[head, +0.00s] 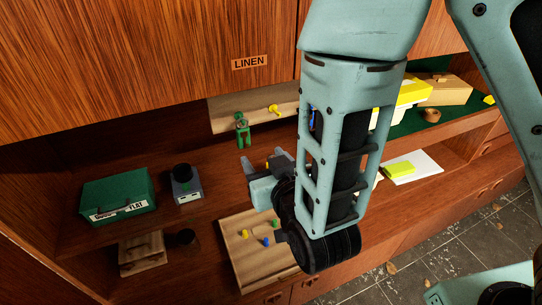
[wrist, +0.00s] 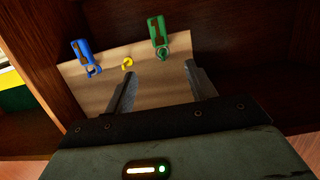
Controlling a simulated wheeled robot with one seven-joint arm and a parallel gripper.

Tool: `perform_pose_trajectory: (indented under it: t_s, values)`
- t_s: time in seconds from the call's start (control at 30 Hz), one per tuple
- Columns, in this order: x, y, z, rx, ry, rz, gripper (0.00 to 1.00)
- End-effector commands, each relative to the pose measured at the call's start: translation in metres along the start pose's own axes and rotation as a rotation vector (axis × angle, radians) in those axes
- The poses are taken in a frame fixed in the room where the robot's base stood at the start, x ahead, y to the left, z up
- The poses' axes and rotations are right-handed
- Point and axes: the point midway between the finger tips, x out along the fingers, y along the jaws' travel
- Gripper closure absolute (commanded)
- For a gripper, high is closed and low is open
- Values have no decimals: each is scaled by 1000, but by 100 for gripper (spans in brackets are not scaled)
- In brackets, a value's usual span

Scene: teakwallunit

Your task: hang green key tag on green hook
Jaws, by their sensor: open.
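The green key tag (head: 242,133) hangs from the green hook at the left end of a pale wooden hook board (head: 223,112) on the back wall. In the wrist view, where the scene is upside down, the green tag (wrist: 157,30) has its ring (wrist: 160,53) at the hook. The ring appears to be around the hook, which is mostly hidden. My gripper (head: 258,163) is open and empty, in front of and below the board. In the wrist view my gripper (wrist: 161,70) has its fingertips apart from the tag.
A yellow hook (head: 273,109) is bare; a blue tag (wrist: 80,55) hangs beyond it. A wooden board with coloured pegs (head: 238,264) lies below my gripper. A green box (head: 115,192) and a grey device (head: 186,188) stand left on the shelf. The cabinet front (head: 140,60) overhangs above.

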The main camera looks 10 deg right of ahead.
Motion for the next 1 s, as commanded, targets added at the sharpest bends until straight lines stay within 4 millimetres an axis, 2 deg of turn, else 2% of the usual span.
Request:
perform_pose_trajectory:
  t_s: [0.07, 0.63, 1.0]
  values:
    - [-4, -1, -6, -2, -4, 1, 44]
    - [-23, 0, -3, -2, -2, -2, 44]
    - [-26, 1, 1, -1, 1, -5, 44]
